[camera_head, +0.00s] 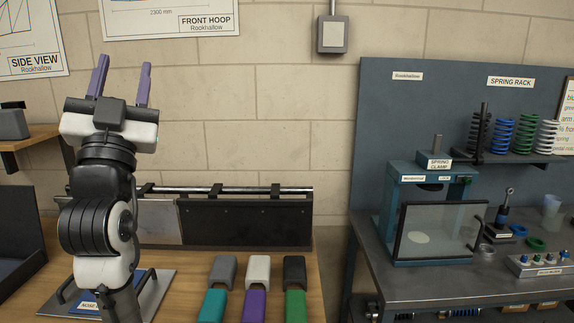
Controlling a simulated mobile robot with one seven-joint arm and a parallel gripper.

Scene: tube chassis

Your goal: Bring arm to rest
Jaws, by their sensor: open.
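My arm stands upright at the left of the head view, over the wooden bench. My gripper (122,78) is at its top, with two purple fingers pointing up. The fingers are spread apart with nothing between them, and only the wall shows behind. The gripper is well clear of the bench top and of the objects on it.
The wooden bench (264,256) carries several blocks, including a teal one (212,306), a purple one (254,306) and a green one (296,306). A black panel (245,222) stands behind. The spring clamp press (402,190) and a metal table (385,284) are at right.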

